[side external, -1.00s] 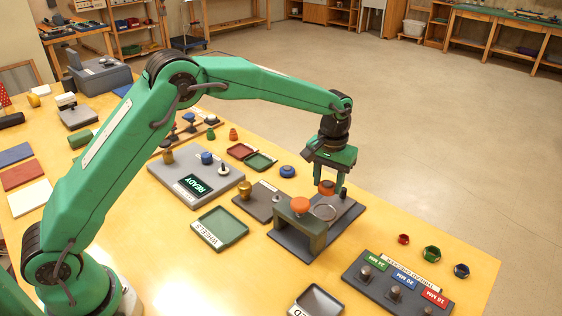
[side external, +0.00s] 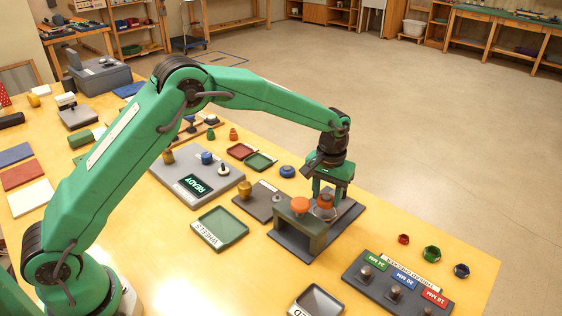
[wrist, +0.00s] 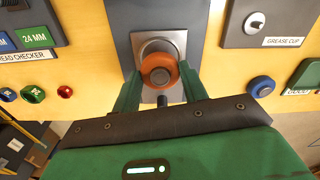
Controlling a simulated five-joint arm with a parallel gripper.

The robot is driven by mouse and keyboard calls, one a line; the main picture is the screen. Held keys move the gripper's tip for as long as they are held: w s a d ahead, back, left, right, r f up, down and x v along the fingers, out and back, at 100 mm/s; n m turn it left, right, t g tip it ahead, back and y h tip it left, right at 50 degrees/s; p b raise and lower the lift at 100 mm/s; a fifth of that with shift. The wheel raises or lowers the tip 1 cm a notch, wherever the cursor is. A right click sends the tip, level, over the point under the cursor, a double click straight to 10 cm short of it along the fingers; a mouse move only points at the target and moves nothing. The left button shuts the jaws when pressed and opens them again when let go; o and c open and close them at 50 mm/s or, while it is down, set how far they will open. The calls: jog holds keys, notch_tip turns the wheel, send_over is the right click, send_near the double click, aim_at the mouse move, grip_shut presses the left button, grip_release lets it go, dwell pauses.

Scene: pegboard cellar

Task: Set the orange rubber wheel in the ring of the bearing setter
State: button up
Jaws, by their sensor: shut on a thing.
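The orange rubber wheel (wrist: 158,76) is between the two green fingers of my gripper (wrist: 160,72) in the wrist view. My gripper is shut on it. In the side view my gripper (side external: 325,206) is low over the bearing setter (side external: 306,239), a dark base with a grey bridge and an orange knob (side external: 300,204) on top. The wheel (side external: 324,212) is at the setter's ring, beside the bridge. The ring's square grey plate (wrist: 176,38) shows behind the wheel. The wheel hides much of the ring, so I cannot tell whether it is seated or just above it.
A green wheels tray (side external: 220,229) and a grey READY unit (side external: 196,177) lie to the left. The thread checker (side external: 397,284) stands at the front right. A blue round part (side external: 287,172) is behind the setter.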

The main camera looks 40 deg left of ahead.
jog(key=shift+f, duration=1.05)
jog(key=shift+f, duration=0.45)
dwell(1.2)
jog(key=o, duration=1.4)
jog(key=shift+o, duration=0.2)
jog(key=shift+r, duration=0.2)
jog(key=shift+r, duration=2.95)
